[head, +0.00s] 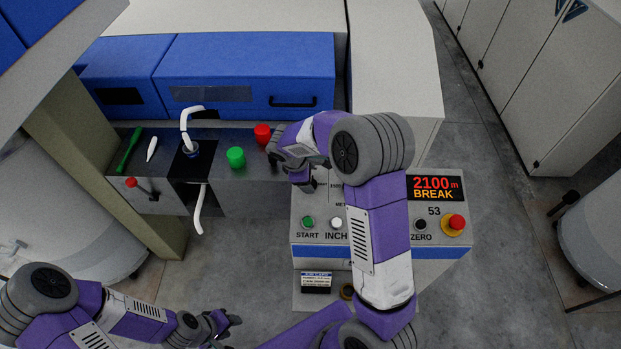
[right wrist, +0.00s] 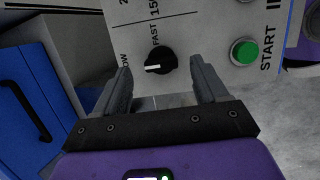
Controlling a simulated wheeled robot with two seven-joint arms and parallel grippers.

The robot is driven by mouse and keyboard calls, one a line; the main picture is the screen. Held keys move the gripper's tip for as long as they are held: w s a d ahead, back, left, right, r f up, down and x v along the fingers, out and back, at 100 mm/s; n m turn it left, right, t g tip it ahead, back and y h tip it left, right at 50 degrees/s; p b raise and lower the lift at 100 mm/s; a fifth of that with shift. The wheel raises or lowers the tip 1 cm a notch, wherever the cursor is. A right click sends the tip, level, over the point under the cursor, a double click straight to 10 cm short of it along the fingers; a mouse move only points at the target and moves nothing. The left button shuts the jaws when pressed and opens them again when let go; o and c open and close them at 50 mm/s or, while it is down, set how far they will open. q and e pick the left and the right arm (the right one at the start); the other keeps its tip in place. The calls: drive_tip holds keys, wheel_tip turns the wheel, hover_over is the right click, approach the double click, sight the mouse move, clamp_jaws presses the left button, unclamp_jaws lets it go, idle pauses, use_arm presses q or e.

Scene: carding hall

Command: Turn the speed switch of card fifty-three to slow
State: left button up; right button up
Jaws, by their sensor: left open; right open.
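The control panel of card 53 (head: 328,262) stands right of centre in the head view, its display reading 2100 m BREAK. In the right wrist view, the black speed switch (right wrist: 161,60) has a white mark pointing left, on the side of a partly hidden "…OW" label; "FAST" is above it. My right gripper (head: 304,184) is open over the panel's upper left. Its fingers appear on either side of the switch, with gaps beside it; depth is unclear. The head view does not show the switch clearly. My left gripper (head: 226,325) is open and empty at the lower left.
The panel also bears a green START button (head: 308,223), a white INCH button (head: 336,223), a black ZERO knob (head: 421,225) and a red mushroom button (head: 457,222).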

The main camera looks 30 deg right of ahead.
drive_tip(key=v, duration=0.4)
drive_tip(key=shift+a+r, duration=0.1)
drive_tip(key=shift+r, duration=0.2)
